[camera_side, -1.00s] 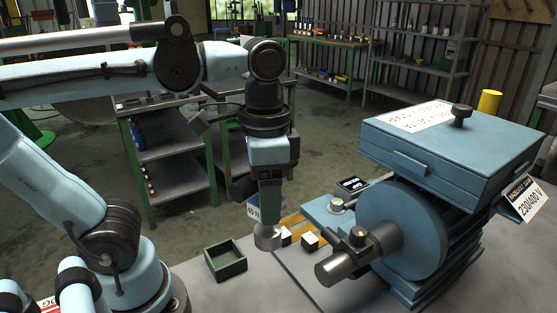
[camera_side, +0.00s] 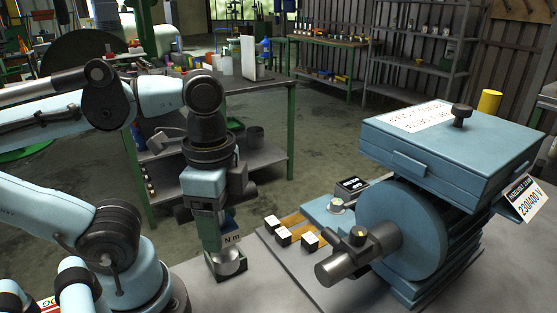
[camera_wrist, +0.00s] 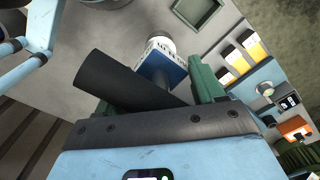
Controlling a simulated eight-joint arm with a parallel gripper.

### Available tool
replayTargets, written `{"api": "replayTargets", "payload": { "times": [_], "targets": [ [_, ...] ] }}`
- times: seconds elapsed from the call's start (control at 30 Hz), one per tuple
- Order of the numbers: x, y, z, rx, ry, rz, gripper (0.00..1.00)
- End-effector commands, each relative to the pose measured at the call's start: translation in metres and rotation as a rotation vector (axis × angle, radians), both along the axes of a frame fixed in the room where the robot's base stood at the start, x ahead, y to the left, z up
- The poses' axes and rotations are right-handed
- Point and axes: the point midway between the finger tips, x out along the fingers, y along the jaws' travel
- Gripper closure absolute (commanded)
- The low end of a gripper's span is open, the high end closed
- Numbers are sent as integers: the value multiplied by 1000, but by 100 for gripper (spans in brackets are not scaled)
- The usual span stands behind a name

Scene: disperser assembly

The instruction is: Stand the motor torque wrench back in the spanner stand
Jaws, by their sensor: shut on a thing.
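My gripper (camera_side: 210,238) is shut on the motor torque wrench, which hangs with its silver round end (camera_side: 230,262) downward. In the wrist view the wrench shows a thick black cylinder (camera_wrist: 115,85) across the green fingers (camera_wrist: 160,92), a blue labelled block (camera_wrist: 168,66) and a pale round end. The spanner stand appears to be the small dark green open square box (camera_side: 232,279) on the table. In the side view the wrench end overlaps it and hides most of it. In the wrist view the box (camera_wrist: 218,8) lies apart from the wrench end, at the top edge.
Several small white-topped blocks (camera_side: 283,236) stand right of the wrench beside yellow strips. The large blue motor unit (camera_side: 405,225) with its grey shaft stands further right. Bare grey table (camera_side: 275,290) lies in front. A shelf bench (camera_side: 262,120) stands behind.

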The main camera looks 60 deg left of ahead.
Motion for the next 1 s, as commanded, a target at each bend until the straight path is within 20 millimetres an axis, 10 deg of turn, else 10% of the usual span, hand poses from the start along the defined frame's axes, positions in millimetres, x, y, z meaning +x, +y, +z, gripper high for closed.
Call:
{"api": "replayTargets", "payload": {
  "times": [0.6,1.0],
  "targets": [
    [22,70,-43,0,0,6,88],
    [26,81,-61,0,0,-1,88]
  ]
}}
